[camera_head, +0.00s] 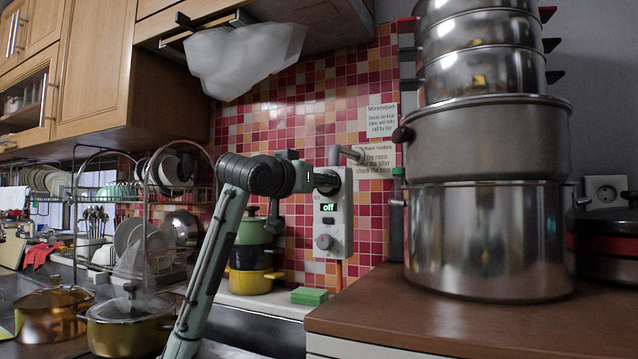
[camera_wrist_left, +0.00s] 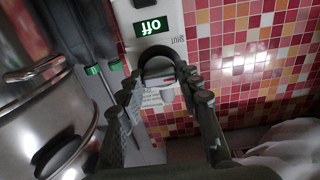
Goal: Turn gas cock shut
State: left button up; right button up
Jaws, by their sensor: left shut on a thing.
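A pale wall unit (camera_head: 346,232) on the tiled wall carries a small green display (camera_head: 328,207) reading "off" and a grey round knob (camera_head: 324,242) lower down. My left gripper (camera_head: 326,181) is at the unit's upper part, in front of a grey pipe (camera_head: 347,154). In the left wrist view, its fingers (camera_wrist_left: 164,84) are closed on the handle from either side. The fingers hide part of the handle. My right gripper is in neither view.
Large stacked steel pots (camera_head: 488,235) stand on the brown counter (camera_head: 440,318) to the right. A dish rack (camera_head: 130,225) and pots are at left. A green sponge (camera_head: 309,296) lies below the unit. A white bag-like thing (camera_head: 240,60) hangs above.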

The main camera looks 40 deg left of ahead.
pick_arm(q)
jog(key=o, duration=1.1)
jog(key=v, duration=1.2)
